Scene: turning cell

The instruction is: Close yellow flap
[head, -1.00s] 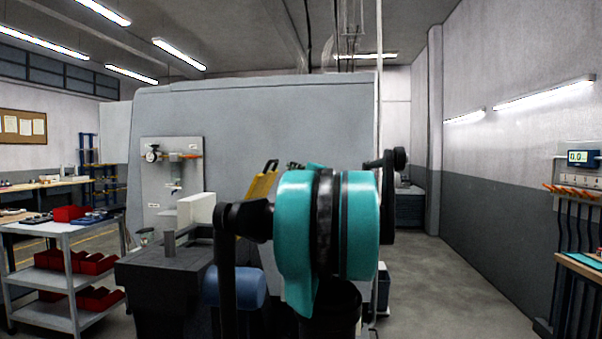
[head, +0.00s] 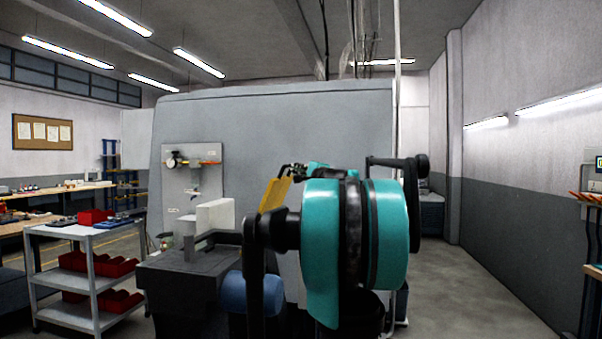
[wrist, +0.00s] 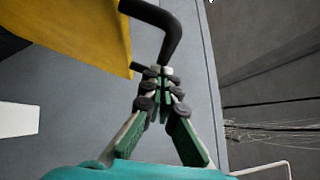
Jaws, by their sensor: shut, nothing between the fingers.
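The yellow flap (head: 274,194) stands tilted in front of the large grey cabinet, left of my arm in the head view. In the wrist view the yellow flap (wrist: 85,32) fills the upper left, with a black bent handle (wrist: 165,28) at its right edge. My gripper (wrist: 163,74) is shut and empty, with its fingertips close to the lower end of the handle; I cannot tell whether they touch. In the head view my teal arm hides most of the gripper and part of the area behind it.
The grey cabinet (head: 300,125) stands behind the flap. A dark block-like bench (head: 185,275) with a white block (head: 215,216) is to the left. A grey cart (head: 88,236) with red bins stands farther left. Open floor (head: 470,285) lies to the right.

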